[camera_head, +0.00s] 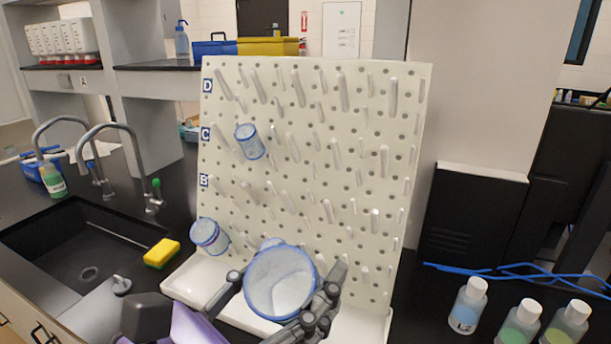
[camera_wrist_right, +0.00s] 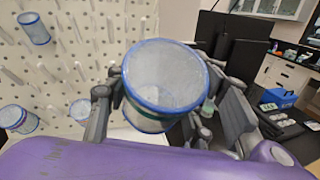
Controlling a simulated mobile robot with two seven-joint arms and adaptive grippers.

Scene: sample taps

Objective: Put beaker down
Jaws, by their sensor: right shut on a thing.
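A clear beaker with a blue rim (camera_head: 281,284) is held between the fingers of my right gripper (camera_head: 277,300), in front of the lower part of the white pegboard (camera_head: 310,75). Its open mouth faces the head camera. In the right wrist view the beaker (camera_wrist_right: 165,80) sits between the two fingers of the gripper (camera_wrist_right: 165,112), one on each side. Other beakers hang on the pegboard: one (camera_head: 250,141) near row C and one (camera_head: 209,236) below row B. A further one (camera_head: 271,243) shows partly behind the held beaker. My left gripper is not in view.
A white drip tray (camera_head: 190,283) runs along the pegboard's foot. A black sink (camera_head: 80,270) with taps (camera_head: 120,140) and a yellow sponge (camera_head: 161,253) is at left. Several capped bottles (camera_head: 468,305) and blue tubing (camera_head: 520,272) are at right.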

